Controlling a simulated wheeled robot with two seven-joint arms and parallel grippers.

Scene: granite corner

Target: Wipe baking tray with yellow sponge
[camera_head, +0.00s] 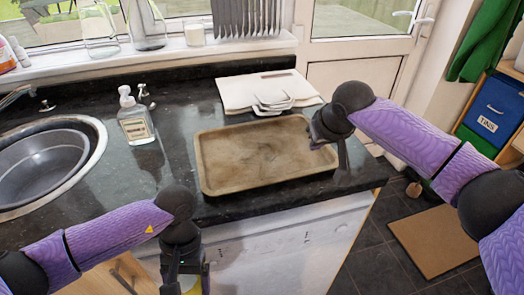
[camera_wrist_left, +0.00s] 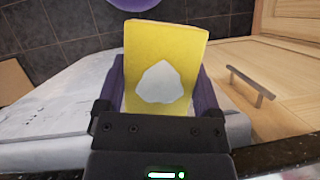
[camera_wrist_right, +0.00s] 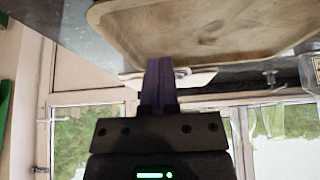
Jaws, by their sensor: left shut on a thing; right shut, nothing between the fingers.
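The baking tray (camera_head: 235,160) is brown and stained and lies on the dark granite counter near its front edge. It also shows at the top of the right wrist view (camera_wrist_right: 220,25). The yellow sponge (camera_wrist_left: 190,45) has a pale patch on its face and is held between the fingers of my left gripper (camera_wrist_left: 163,85). In the head view my left gripper (camera_head: 185,285) is low, in front of the counter edge, and the sponge is mostly cut off below. My right gripper (camera_head: 325,140) is shut and empty at the tray's right end; whether it touches cannot be told.
A soap bottle (camera_head: 135,118) stands left of the tray, near the sink (camera_head: 45,160). A folded pale cloth or board (camera_head: 245,92) with metal handles (camera_head: 272,103) lies behind the tray. Jars stand on the window sill (camera_head: 160,60). A cupboard handle (camera_wrist_left: 250,86) is near my left gripper.

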